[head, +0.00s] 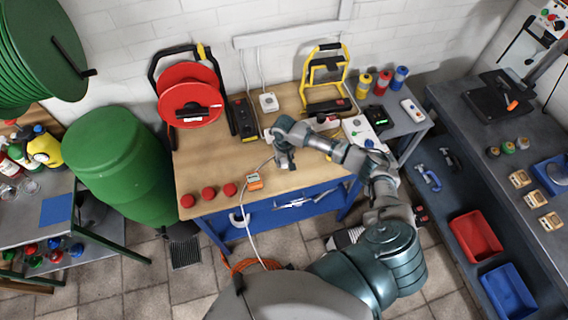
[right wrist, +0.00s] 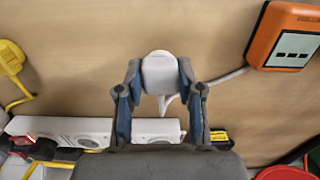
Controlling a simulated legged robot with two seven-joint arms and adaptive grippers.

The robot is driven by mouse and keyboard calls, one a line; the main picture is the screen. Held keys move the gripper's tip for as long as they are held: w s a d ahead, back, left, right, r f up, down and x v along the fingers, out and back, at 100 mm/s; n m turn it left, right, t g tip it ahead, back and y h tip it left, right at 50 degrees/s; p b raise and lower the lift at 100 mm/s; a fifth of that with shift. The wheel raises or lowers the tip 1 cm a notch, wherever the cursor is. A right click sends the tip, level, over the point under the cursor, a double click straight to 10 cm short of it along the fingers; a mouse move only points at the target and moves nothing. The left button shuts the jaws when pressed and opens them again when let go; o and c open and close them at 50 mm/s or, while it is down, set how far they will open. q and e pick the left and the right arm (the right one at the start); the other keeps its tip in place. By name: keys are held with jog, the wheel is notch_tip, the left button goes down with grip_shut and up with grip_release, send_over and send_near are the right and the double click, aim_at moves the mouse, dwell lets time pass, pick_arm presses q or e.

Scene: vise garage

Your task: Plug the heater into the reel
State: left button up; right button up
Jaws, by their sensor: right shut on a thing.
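A red cable reel (head: 190,95) in a black frame stands at the back left of the workbench. My right gripper (head: 284,160) is over the middle of the bench, to the right of and nearer than the reel. In the right wrist view, my right gripper (right wrist: 160,88) is shut on a white plug (right wrist: 160,72), one finger on each side. A white cable runs from the plug to an orange device (right wrist: 285,36), which also shows in the head view (head: 254,182). I cannot tell which thing is the heater. My left gripper is not in view.
A white socket strip (right wrist: 95,130) lies close to the gripper. Red round knobs (head: 208,193) line the front left edge. The bench between knobs and reel is clear.

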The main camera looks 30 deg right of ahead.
jog(key=s+a+r, duration=0.1)
jog(key=s+a, duration=0.1)
jog(key=s, duration=0.5)
jog(key=s+a+r, duration=0.1)
jog(key=s+a, duration=0.1)
jog(key=s, duration=0.6)
jog(key=shift+s+a+r+b, duration=0.2)
jog(key=shift+a+r+b, duration=0.15)
